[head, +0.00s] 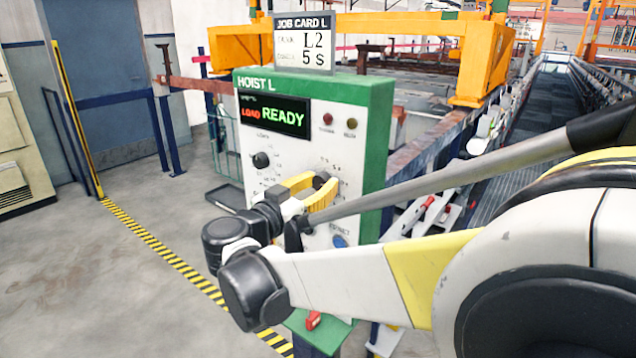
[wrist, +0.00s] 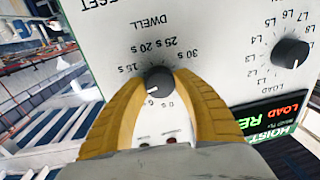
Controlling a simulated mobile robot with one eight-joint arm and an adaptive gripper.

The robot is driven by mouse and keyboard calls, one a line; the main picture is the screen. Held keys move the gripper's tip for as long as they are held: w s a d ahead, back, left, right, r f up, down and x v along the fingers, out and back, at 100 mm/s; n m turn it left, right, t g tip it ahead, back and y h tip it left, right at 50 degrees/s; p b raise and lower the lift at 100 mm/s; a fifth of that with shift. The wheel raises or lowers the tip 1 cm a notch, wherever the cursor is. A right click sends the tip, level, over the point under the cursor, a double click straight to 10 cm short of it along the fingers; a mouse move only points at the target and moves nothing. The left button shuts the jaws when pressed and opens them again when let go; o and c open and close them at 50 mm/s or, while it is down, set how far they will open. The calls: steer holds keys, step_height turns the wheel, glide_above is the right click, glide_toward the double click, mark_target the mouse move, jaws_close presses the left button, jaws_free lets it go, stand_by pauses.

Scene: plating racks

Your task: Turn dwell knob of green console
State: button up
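The green-edged hoist console (head: 378,150) stands upright in the head view, its display reading LOAD READY. The black dwell knob (wrist: 158,82) lies between the yellow fingers of my gripper (wrist: 160,78) in the wrist view, where the panel appears upside down. Both fingertips sit close against the knob's sides. Its white mark points to the lower left in that view; the label there is hidden behind a finger. In the head view, the knob (head: 320,182) is partly covered by my gripper (head: 312,184). A job card (head: 304,45) above reads L2 and 5 s.
The load knob (head: 261,160) is at the upper left of the panel and also shows in the wrist view (wrist: 290,52). A blue button (head: 339,241) sits below the dwell knob. Two small lamps (head: 328,118) are above. Open floor (head: 90,270) lies left.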

steer(key=shift+c, duration=1.3)
steer(key=shift+n, duration=0.3)
steer(key=n+p, duration=0.2)
steer(key=n, duration=0.1)
steer(key=shift+r, duration=0.1)
steer(key=shift+n+g+p, duration=0.3)
steer(key=shift+n+p, duration=0.25)
steer(key=shift+n, duration=1.35)
steer(key=o, duration=1.2)
